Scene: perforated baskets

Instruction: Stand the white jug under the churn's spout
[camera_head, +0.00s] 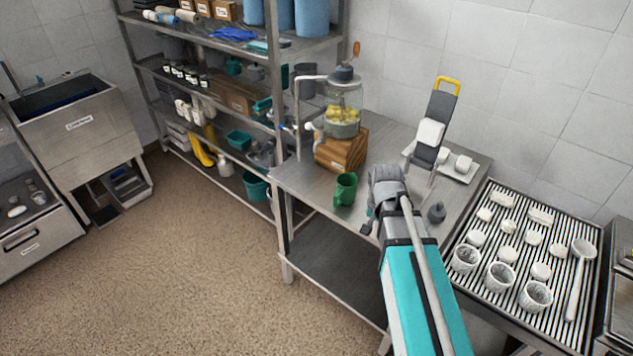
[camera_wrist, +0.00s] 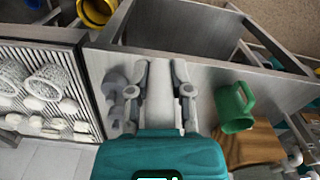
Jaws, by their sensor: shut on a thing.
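The churn (camera_head: 343,108) is a clear jar with a dark lid, a handle on top and yellow lumps inside. It stands on a wooden block (camera_head: 342,150), also visible in the wrist view (camera_wrist: 252,143). Its pale spout (camera_head: 312,127) points left, past the block's edge. I cannot make out a white jug in either view. A green jug (camera_head: 345,189) stands in front of the block; it also shows in the wrist view (camera_wrist: 235,108). My gripper (camera_head: 381,200) is low over the steel table, right of the green jug. Its fingers (camera_wrist: 162,68) are apart; the held thing cannot be made out.
A small grey bottle-like thing (camera_head: 437,212) stands close to my gripper. A ribbed drain tray (camera_head: 470,231) with white cups and pieces lies right. A yellow-handled stand (camera_head: 443,103) is behind. The table's front left corner (camera_head: 290,190) is bare.

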